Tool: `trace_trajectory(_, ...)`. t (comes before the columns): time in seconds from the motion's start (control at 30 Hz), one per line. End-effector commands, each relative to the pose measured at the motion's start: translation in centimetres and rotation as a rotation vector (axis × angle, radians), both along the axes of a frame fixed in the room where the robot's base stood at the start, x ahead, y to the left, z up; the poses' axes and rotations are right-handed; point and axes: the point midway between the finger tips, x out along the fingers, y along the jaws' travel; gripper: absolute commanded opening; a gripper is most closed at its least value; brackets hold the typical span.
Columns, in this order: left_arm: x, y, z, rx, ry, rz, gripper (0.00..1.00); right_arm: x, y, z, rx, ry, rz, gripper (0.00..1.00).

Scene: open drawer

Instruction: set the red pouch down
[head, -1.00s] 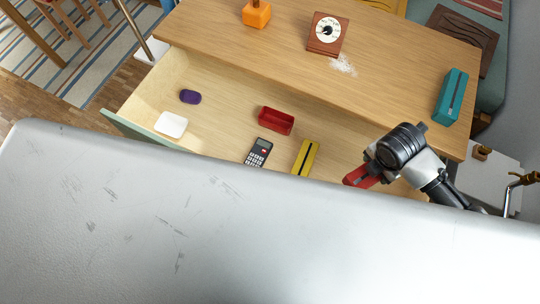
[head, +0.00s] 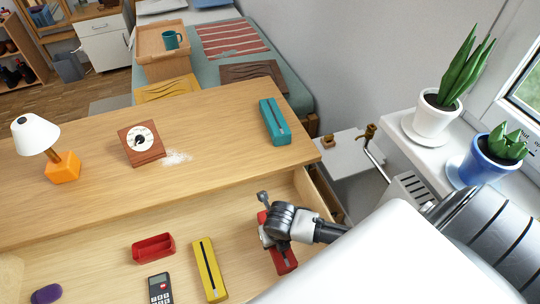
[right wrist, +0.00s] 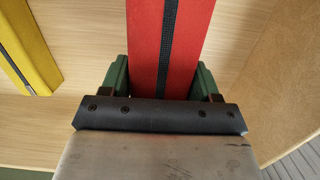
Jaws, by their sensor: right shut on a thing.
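The red pouch (head: 284,261) is long, with a dark zip strip along it, and is over the right end of the open drawer. In the right wrist view the red pouch (right wrist: 146,42) runs away between the green fingers. My right gripper (head: 268,240) is shut on it; in the right wrist view the right gripper (right wrist: 164,78) has a finger on each side. I cannot tell whether the pouch touches the drawer floor. The open drawer (head: 105,279) lies below the tabletop. My left gripper is not in view.
In the drawer are a yellow pouch (head: 202,271), a red tray (head: 153,241), a calculator (head: 159,288) and a purple object (head: 46,293). A teal case (head: 269,120), dial box (head: 150,154) and lamp (head: 62,165) stand on the tabletop (head: 210,185). The drawer's right wall (head: 319,195) is close.

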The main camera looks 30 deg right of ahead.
Motion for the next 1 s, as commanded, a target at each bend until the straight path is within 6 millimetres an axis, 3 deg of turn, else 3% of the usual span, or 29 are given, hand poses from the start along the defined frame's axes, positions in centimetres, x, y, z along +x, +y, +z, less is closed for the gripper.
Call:
trace_trajectory(0.03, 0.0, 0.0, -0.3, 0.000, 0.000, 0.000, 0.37, 0.0, 0.1, -1.1, 0.001, 0.001, -0.002, 0.29)
trace_trajectory(0.43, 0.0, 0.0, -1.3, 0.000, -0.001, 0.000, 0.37, 0.0, 0.0, -5.8, 0.001, 0.001, -0.002, 0.29)
trace_trajectory(0.83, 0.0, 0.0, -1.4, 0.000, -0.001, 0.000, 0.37, 0.0, 0.0, -6.3, 0.000, -0.001, 0.000, 0.29)
trace_trajectory(0.87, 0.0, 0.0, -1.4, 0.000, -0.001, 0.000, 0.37, 0.0, 0.0, -6.4, -0.001, -0.001, 0.000, 0.63)
trace_trajectory(1.0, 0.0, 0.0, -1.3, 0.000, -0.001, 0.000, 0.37, 0.0, 0.0, -6.3, 0.000, -0.001, 0.000, 0.84)
